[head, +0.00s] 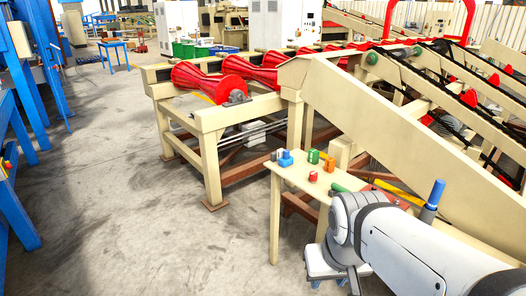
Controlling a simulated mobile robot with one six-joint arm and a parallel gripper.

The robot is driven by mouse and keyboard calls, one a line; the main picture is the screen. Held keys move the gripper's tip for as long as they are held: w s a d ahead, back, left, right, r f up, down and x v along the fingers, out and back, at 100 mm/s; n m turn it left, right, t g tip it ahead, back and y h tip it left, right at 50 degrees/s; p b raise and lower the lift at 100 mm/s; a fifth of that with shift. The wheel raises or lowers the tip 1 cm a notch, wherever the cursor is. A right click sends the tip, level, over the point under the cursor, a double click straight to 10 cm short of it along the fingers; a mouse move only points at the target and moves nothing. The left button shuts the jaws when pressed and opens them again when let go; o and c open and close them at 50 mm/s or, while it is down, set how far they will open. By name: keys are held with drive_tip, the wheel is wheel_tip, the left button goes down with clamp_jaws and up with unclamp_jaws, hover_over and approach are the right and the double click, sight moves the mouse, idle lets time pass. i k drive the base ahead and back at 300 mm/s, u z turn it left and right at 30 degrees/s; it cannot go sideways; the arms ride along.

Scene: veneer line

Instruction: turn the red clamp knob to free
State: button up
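A small red round piece (313,176) stands on the small beige table (288,176) in front of the conveyor frame. It may be the red clamp knob, but it is too small to tell its shape or its turned position. My white arm reaches in from the lower right, and its grey-white joints stand just in front of the table's right part. The fingers of my gripper cannot be made out, and nothing is seen touching the red piece.
Blue blocks (285,159), a green piece (313,156) and an orange-red piece (329,163) share the tabletop. A beige conveyor frame (212,150) with red rollers (202,76) stands behind. Open concrete floor (110,190) lies left, with blue machinery (15,170) at the far left.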

sight(313, 174)
drive_tip(key=u, duration=0.05)
drive_tip(key=i, duration=1.8)
drive_tip(key=z, duration=0.6)
drive_tip(key=k, duration=0.8)
drive_tip(key=z, duration=0.15)
drive_tip(key=i, duration=0.9)
drive_tip(key=u, duration=0.1)
